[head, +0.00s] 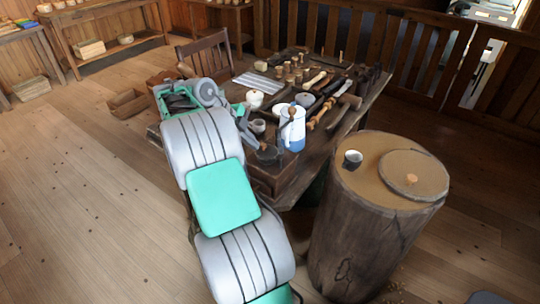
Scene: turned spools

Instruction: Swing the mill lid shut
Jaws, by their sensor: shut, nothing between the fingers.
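My arm, grey and mint green, rises from the bottom of the head view and bends over the left side of the workbench (330,133). No contact between my gripper and a lid can be seen.
A large stump (362,236) stands at the right, bearing a round disc with a knob (413,174) and a small dark cup (353,159). Tools and turned pieces crowd the bench. A chair (208,54) stands behind it.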

